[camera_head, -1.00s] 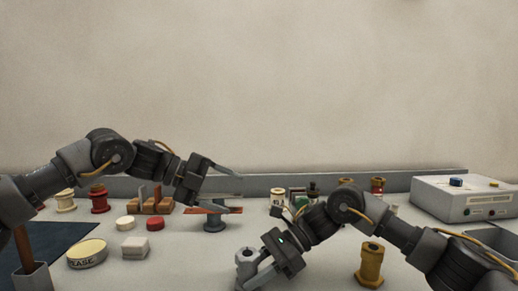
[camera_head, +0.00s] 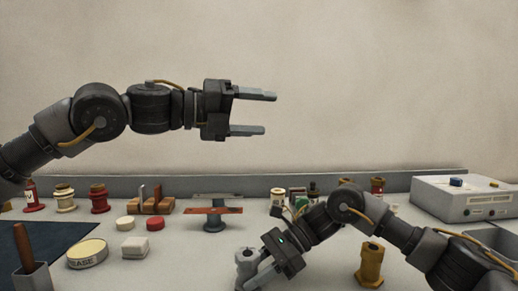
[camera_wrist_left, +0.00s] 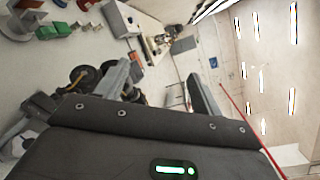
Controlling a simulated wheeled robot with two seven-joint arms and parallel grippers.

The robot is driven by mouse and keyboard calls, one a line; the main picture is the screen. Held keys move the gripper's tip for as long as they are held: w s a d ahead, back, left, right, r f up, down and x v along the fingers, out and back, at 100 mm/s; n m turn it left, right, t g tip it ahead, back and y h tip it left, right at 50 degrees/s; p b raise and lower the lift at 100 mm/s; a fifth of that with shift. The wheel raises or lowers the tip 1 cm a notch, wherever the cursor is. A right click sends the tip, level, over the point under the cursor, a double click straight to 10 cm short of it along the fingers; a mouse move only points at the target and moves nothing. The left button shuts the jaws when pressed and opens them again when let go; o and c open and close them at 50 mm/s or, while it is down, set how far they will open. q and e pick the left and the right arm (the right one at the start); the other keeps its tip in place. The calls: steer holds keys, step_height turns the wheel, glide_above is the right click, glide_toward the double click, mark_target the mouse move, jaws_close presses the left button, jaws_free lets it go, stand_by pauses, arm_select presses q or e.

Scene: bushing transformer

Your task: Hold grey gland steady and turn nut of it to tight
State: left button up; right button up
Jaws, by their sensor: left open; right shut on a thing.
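The grey gland (camera_head: 247,262) stands on the table at the lower middle of the head view, with its round nut (camera_head: 245,254) at the top. My right gripper (camera_head: 262,273) is shut on the grey gland, and the fingers partly hide it. My left gripper (camera_head: 270,113) is open and empty, high above the table in front of the wall, well above the gland. In the left wrist view its two fingers (camera_wrist_left: 160,85) are apart with nothing between them.
A yellow gland (camera_head: 371,265) stands right of my right gripper. A grey stand with a red bar (camera_head: 214,212) stands behind the gland. A white box (camera_head: 463,199) is far right.

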arm_select(q)
steer(key=shift+s+d+r+m+h, duration=0.15)
steer(key=shift+s+r, duration=0.3)
steer(key=shift+r, duration=0.1)
steer(key=shift+s+d+r+m+h, duration=0.15)
steer(key=shift+s+r, duration=0.25)
steer(key=shift+r, duration=0.1)
arm_select(e)
steer(key=shift+f, duration=0.15)
arm_select(q)
steer(key=shift+w, duration=0.1)
arm_select(e)
steer(key=o, duration=0.8)
steer(key=shift+d, duration=0.1)
